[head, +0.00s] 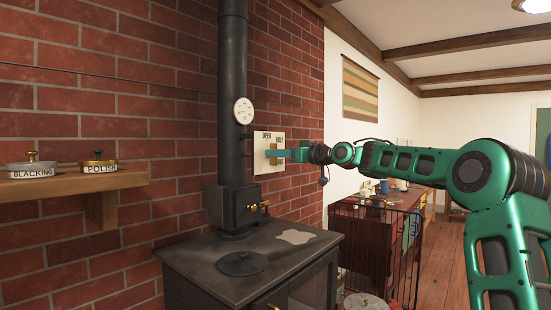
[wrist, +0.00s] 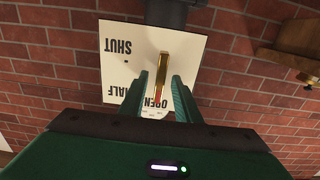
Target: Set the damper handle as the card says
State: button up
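The damper plate is a cream plate (head: 260,162) on the brick wall beside the stovepipe. In the wrist view the plate (wrist: 118,70) appears upside down, with SHUT, HALF and OPEN printed on it. The brass damper handle (wrist: 164,62) has a red end lying by the word OPEN. My gripper (wrist: 160,76) is open at the plate, one finger on each side of the handle, with a gap visible between them. In the head view my gripper (head: 270,154) covers part of the plate. I cannot make out an instruction card in these views.
A black stove (head: 205,255) and its pipe (head: 232,70) with a round gauge (head: 243,111) stand left of the plate. A wooden shelf (head: 70,184) holds the BLACKING (head: 33,172) and POLISH (head: 98,168) tins. A black wire guard (head: 372,250) stands at right.

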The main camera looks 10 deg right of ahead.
jog(key=shift+c, duration=0.6)
grip_shut()
jog(key=shift+a, duration=0.1)
jog(key=shift+w+d+f+m, duration=0.1)
jog(key=shift+d+m, duration=0.1)
jog(key=shift+m, duration=1.25)
jog(key=shift+w+d+f+m, duration=0.15)
jog(key=shift+d+m, duration=0.1)
jog(key=shift+m, duration=1.25)
jog(key=shift+w+d+f+m, duration=0.1)
jog(key=shift+d+m, duration=0.1)
jog(key=shift+m, duration=1.25)
